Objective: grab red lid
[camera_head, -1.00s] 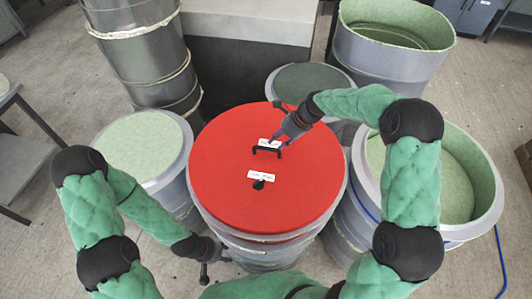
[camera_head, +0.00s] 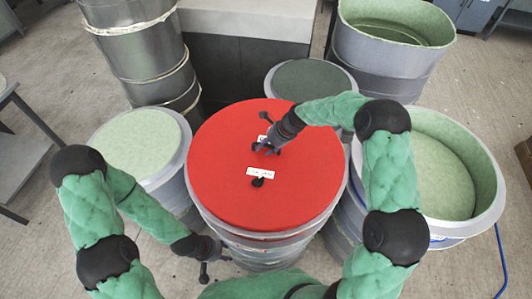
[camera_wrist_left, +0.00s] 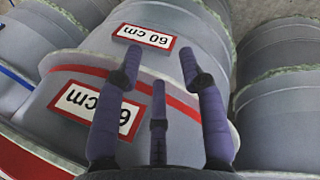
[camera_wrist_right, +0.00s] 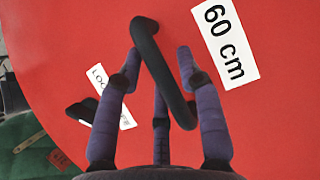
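The red lid (camera_head: 225,185) lies flat on a grey round mould in the middle of the head view. It has a black bar handle, which shows in the right wrist view (camera_wrist_right: 160,75), and a small black knob (camera_head: 258,182). My right gripper (camera_head: 265,147) is over the handle. In the right wrist view its fingers (camera_wrist_right: 158,65) are spread, with the handle running between them; contact cannot be told. My left gripper (camera_head: 212,262) hangs low beside the mould's front. In the left wrist view its fingers (camera_wrist_left: 160,65) are apart and empty, facing a "60 cm" label (camera_wrist_left: 146,37).
Moulds with pale green tops stand to the left (camera_head: 145,145) and right (camera_head: 440,170). A dark-topped mould (camera_head: 310,80) stands behind the lid. A tall grey cylinder (camera_head: 140,50) and an open-topped mould (camera_head: 390,60) are at the back. A metal table (camera_head: 20,165) is at far left.

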